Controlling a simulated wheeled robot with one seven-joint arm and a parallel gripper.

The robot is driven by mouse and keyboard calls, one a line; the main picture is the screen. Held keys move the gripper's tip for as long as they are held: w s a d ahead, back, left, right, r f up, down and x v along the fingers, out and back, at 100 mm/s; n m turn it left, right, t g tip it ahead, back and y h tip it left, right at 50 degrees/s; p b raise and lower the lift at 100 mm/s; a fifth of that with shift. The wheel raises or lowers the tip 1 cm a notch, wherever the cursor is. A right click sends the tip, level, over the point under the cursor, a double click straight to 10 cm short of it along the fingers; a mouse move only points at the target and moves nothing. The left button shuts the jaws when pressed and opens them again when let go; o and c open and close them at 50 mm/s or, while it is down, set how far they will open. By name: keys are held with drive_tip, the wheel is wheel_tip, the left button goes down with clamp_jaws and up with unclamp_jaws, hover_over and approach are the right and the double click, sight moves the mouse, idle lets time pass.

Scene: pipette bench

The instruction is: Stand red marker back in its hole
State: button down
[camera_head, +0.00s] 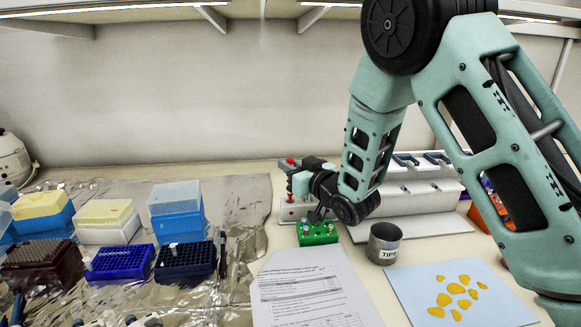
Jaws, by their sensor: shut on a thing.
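My gripper (299,181) is at the middle of the bench, reaching down and left from my arm, and is shut on the red marker (290,162). The marker's red top shows just above the fingers; much of it is hidden by them. A pale holder block (290,212) with red parts stands directly below and behind the gripper. Its holes are too small and covered to make out. I cannot tell whether the marker's lower end is in a hole or above it.
A green rack (318,233) stands just in front of the holder. A grey TIPS cup (384,243) and a white pipette stand (425,200) are to the right. Paper sheets (310,290) lie in front. Several tip boxes (176,212) crowd the foil-covered left side.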

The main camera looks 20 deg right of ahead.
drive_tip(key=shift+f, duration=0.1)
idle(0.3)
drive_tip(key=shift+f+b, duration=1.2)
drive_tip(key=shift+b, duration=0.05)
drive_tip(key=c, duration=1.3)
unclamp_jaws()
drive_tip(key=shift+c, duration=0.2)
drive_tip(key=shift+s, duration=0.1)
drive_tip(key=p+v, duration=0.5)
drive_tip(key=v, duration=0.6)
drive_tip(key=shift+s+d+r+p, duration=0.2)
drive_tip(key=shift+s+r+p, duration=0.05)
drive_tip(key=shift+s+p, duration=0.1)
drive_tip(key=shift+p, duration=0.6)
